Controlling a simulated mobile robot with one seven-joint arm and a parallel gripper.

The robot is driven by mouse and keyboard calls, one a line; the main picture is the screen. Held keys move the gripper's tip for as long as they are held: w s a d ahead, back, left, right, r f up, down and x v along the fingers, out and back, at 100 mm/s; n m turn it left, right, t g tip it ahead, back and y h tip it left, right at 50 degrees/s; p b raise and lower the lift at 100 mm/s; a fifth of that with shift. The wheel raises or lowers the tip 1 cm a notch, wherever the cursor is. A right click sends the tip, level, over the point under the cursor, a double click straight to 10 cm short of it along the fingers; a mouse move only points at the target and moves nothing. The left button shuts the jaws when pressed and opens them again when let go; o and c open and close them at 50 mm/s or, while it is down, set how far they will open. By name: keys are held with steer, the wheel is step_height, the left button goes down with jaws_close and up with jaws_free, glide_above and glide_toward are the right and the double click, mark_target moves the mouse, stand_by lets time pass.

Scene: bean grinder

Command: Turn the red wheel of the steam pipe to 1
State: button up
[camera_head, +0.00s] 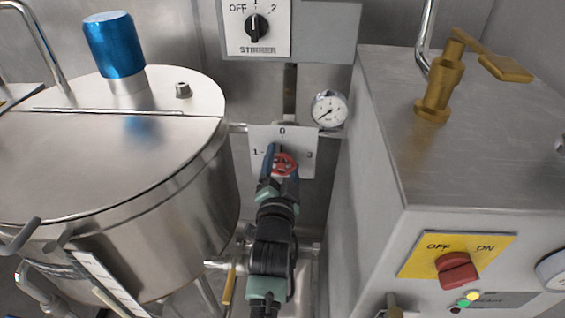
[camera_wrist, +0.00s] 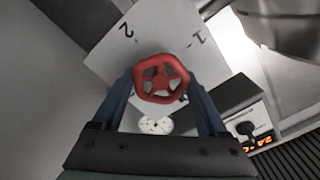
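The red wheel (camera_head: 285,163) of the steam pipe sits in front of a pale plate (camera_head: 258,137) marked 0 at the top, 1 at the left and a partly covered mark at the right. My gripper (camera_head: 283,160) reaches it from below in the head view. In the wrist view the wheel (camera_wrist: 161,79) lies between the two blue fingertips (camera_wrist: 160,80), one on each side. The fingers are spread wide, close to the rim; whether they touch it I cannot tell. The plate's 2 and 1 show beyond the wheel. I cannot make out which mark the wheel points to.
A steel tank with a blue knob (camera_head: 113,44) stands at the left. A steel box with a brass valve (camera_head: 440,85) and red switch (camera_head: 456,269) stands at the right. A gauge (camera_head: 328,109) is near the plate's upper right. A black selector knob (camera_head: 257,27) is above.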

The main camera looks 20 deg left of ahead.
steer(key=c, duration=0.4)
steer(key=shift+c, duration=0.2)
steer(key=shift+n, duration=0.3)
steer(key=n, duration=0.2)
steer(key=shift+n+b, duration=0.3)
steer(key=shift+n, duration=0.1)
steer(key=n, duration=0.3)
steer(key=shift+a+n, duration=0.1)
steer(key=shift+n, duration=0.2)
steer(key=n, duration=0.5)
steer(key=shift+a, duration=0.1)
steer(key=n+p, duration=0.1)
steer(key=n, duration=0.4)
steer(key=shift+s+a+n, duration=0.1)
steer(key=shift+n, duration=0.3)
